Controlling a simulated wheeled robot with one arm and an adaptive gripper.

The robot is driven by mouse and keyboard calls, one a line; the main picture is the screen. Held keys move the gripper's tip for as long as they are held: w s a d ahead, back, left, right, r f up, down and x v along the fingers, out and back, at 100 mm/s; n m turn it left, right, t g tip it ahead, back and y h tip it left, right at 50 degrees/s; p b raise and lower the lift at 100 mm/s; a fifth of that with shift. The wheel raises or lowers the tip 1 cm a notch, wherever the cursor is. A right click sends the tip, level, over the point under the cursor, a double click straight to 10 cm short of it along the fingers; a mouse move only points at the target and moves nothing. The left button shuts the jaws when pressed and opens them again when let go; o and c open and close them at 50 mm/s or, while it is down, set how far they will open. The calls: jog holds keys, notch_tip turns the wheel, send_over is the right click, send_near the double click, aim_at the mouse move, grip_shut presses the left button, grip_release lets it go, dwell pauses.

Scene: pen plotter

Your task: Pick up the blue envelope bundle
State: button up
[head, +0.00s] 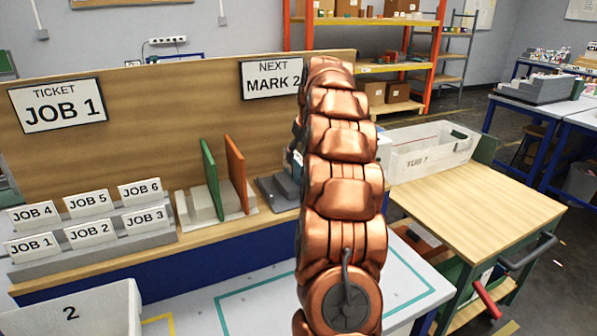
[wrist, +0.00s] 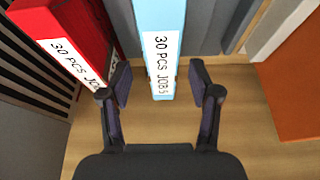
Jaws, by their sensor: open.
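The blue envelope bundle (wrist: 173,25) is a light blue upright block in the wrist view, with a white label reading "30 PCS JOB" and a character that looks like 5. It stands in a grey holder (wrist: 208,28). My gripper (wrist: 160,75) is open and empty, with one finger on each side of the bundle's near end in the picture. Gaps show between it and both fingers. A red bundle (wrist: 60,20) with a similar label stands to the left, close to the left finger. In the head view my arm hides the gripper and most of the holder.
Green (head: 211,178) and orange (head: 236,172) upright panels stand left of my arm in the head view. Job card racks (head: 95,250) are further left, and a wooden back panel (head: 180,120) rises behind. A white tub (head: 430,150) is at the right, by a bare wooden cart top (head: 480,205).

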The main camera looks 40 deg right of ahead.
aim_at(299, 158)
jog(key=x, duration=0.3)
jog(key=shift+w+f+p, duration=0.1)
jog(key=shift+w+p, duration=0.05)
jog(key=shift+p, duration=0.2)
jog(key=shift+c, duration=0.2)
jog(key=shift+a, duration=0.1)
grip_shut()
